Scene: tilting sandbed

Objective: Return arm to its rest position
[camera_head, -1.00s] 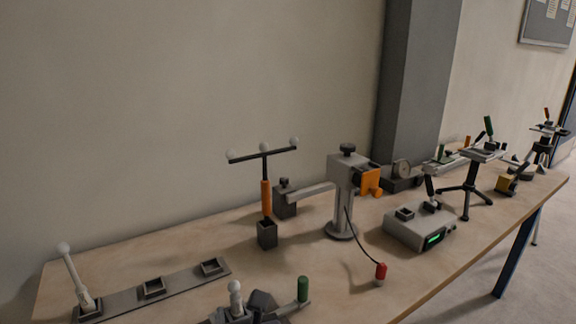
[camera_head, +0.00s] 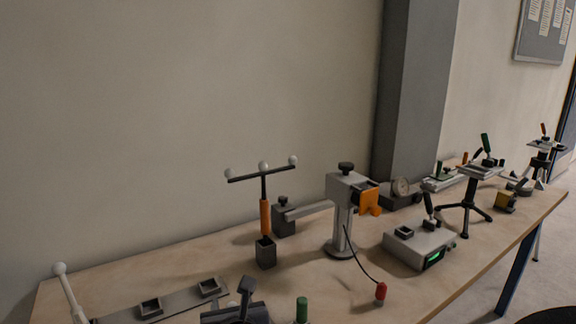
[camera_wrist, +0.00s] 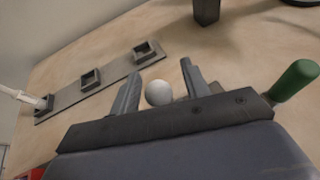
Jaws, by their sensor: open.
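My gripper (camera_wrist: 160,70) is open at the bottom of the wrist view, its two dark fingers apart. A white ball knob (camera_wrist: 158,92) shows between the fingers, with a gap on each side; whatever carries it is hidden. In the head view a dark part of my gripper (camera_head: 236,311) shows at the bottom edge, over the near part of the bench. A green handle (camera_wrist: 294,80) is to the right of my gripper in the wrist view and also shows in the head view (camera_head: 302,310).
A grey strip with square sockets (camera_wrist: 100,85) lies left, with a white ball-topped lever (camera_head: 68,290). Behind stand an orange-stemmed rod with white balls (camera_head: 265,215), a grey post stand (camera_head: 343,225) with a red-tipped cable, and a grey box (camera_head: 415,245). Bare wood lies between.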

